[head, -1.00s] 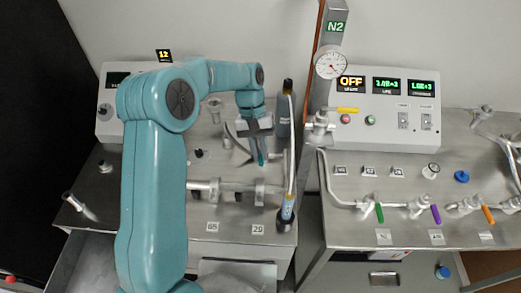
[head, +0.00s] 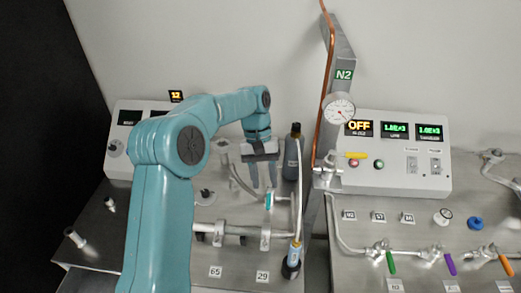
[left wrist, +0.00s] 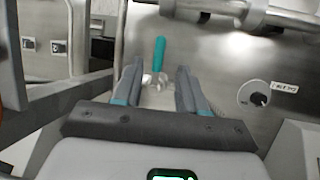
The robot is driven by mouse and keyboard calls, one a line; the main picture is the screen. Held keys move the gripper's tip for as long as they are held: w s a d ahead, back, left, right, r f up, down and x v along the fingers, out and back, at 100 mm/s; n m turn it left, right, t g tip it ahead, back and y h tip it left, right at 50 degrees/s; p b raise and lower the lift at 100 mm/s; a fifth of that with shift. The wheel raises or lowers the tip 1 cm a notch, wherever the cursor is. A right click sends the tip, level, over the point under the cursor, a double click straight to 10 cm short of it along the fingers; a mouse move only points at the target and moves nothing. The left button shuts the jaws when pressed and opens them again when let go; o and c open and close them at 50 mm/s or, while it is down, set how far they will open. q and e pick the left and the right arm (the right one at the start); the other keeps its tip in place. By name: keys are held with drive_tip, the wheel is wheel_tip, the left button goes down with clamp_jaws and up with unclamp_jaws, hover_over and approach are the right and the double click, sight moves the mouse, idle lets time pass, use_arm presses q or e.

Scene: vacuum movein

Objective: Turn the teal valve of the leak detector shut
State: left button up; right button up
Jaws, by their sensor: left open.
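The teal valve handle (head: 269,200) of the leak detector sits on the left steel bench, among the pipes. In the left wrist view, the teal handle (left wrist: 159,54) points away from me, with its metal valve body nearer, between the fingers. My left gripper (head: 263,184) is open and comes down over the bench, its fingertips close to the handle. In the left wrist view its two fingers (left wrist: 156,72) stand apart on either side of the valve, with no visible contact. Its arm hides part of the left bench. My right gripper is not in view.
A horizontal pipe (head: 228,231) runs in front of the valve. A dark bottle (head: 292,155) and a tall tool with a pale hose (head: 292,259) stand close on the right. The N2 post (head: 337,80) rises between the benches; green, purple and orange valves are on the right bench.

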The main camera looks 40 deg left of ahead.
use_arm(q)
drive_tip(key=p+v, duration=0.2)
drive_tip(key=v, duration=0.9)
drive_tip(key=shift+w+a, duration=0.1)
